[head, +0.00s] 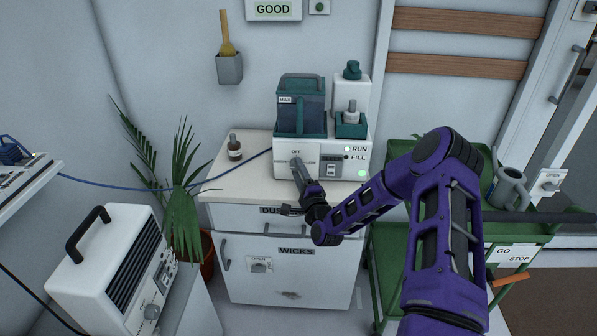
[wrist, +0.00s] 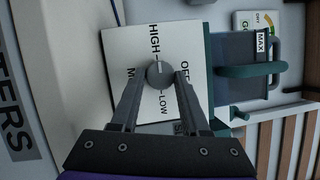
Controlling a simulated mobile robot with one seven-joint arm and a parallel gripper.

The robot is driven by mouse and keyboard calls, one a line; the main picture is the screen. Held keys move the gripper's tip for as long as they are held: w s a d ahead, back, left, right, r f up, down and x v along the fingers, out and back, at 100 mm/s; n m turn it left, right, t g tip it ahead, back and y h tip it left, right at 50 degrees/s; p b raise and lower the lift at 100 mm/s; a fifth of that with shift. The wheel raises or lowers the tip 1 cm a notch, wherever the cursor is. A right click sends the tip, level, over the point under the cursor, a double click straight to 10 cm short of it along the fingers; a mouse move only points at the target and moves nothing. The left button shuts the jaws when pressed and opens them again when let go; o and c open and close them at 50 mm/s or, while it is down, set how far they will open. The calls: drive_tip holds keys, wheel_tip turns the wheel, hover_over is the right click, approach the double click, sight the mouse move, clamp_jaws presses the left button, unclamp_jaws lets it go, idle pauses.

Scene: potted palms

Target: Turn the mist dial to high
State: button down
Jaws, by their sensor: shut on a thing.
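The mist dial (wrist: 160,74) is a round grey knob on a white square panel (wrist: 122,48) of the humidifier (head: 352,164). Around it are HIGH, LOW, OFF and a partly hidden MED. In the wrist view a pale mark on the knob appears to point toward HIGH. My gripper (wrist: 160,78) is shut on the dial, one finger on each side. In the head view my gripper (head: 297,164) reaches the panel from the front and hides the dial. The teal tank (head: 300,105) sits above the panel.
A palm (head: 182,190) and white heater (head: 120,270) are left; a green cart (head: 385,250) is right.

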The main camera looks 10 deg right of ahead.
drive_tip(key=shift+c, duration=2)
unclamp_jaws()
drive_tip(key=shift+r, duration=0.1)
drive_tip(key=s+d+f, duration=0.2)
drive_tip(key=s, duration=1.5)
drive_tip(key=shift+d+f+p, duration=0.15)
drive_tip(key=shift+d+p, duration=0.05)
drive_tip(key=shift+p, duration=0.15)
